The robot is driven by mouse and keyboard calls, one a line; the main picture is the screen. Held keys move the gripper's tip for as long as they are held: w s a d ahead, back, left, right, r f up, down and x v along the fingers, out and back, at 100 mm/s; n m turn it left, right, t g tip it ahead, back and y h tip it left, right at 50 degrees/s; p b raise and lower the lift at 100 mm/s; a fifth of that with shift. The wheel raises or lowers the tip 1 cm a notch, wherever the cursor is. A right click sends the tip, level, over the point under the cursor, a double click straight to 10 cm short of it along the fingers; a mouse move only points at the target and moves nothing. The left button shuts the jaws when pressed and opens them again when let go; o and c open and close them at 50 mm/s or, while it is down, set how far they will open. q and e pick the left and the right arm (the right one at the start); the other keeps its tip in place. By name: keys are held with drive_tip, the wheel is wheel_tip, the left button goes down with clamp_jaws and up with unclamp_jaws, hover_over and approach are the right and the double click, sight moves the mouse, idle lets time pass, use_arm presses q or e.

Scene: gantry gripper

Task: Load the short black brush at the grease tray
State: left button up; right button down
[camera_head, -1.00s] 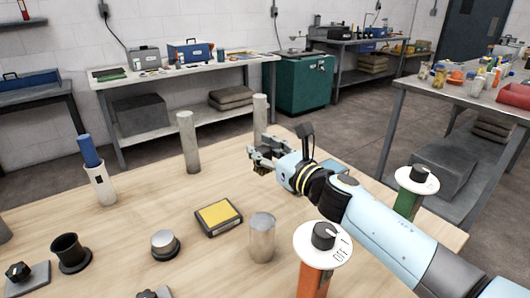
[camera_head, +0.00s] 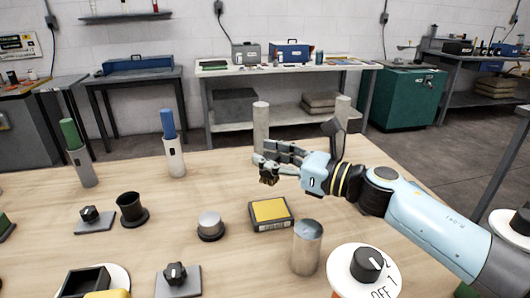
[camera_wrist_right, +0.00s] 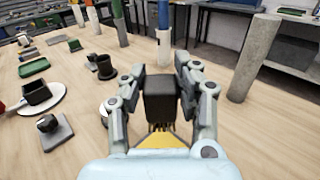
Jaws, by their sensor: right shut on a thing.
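My right gripper (camera_head: 266,170) is shut on the short black brush, a small dark block (camera_wrist_right: 160,98) with bristles at its lower end in the right wrist view. In the head view the brush (camera_head: 268,179) is small and partly hidden by the fingers. The grease tray is a dark, shallow square box (camera_head: 271,225) with a yellow top, on the wooden table. My right gripper is above the table, a little behind the tray in the head view. Yellow shows just below the bristles in the wrist view; I cannot tell whether they touch. My left gripper is not in view.
A metal cylinder (camera_head: 306,248) stands right of the tray, and a round silver-topped knob (camera_head: 210,225) stands left. A grey post (camera_head: 260,125) rises behind the gripper. A black cup (camera_head: 131,208) and a blue-topped holder (camera_head: 173,150) stand further left.

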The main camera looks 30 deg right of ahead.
sight(270, 184)
drive_tip(key=shift+s+f, duration=0.1)
drive_tip(key=shift+f, duration=0.25)
drive_tip(key=shift+f+b, duration=0.55)
drive_tip(key=shift+f, duration=0.05)
wheel_tip(270, 184, down, 5)
drive_tip(key=b, duration=0.4)
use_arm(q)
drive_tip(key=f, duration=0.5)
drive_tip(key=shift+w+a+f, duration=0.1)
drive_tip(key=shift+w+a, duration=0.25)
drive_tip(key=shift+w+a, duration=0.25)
use_arm(e)
drive_tip(key=shift+r, duration=0.1)
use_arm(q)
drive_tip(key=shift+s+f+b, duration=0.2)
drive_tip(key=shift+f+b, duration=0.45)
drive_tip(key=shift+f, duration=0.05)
use_arm(e)
drive_tip(key=shift+s+f, duration=0.1)
drive_tip(key=shift+f, duration=0.6)
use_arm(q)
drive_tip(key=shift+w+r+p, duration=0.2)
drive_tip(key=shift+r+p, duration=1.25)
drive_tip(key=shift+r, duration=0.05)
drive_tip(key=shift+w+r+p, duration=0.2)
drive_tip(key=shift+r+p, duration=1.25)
use_arm(e)
drive_tip(key=shift+r, duration=3.6)
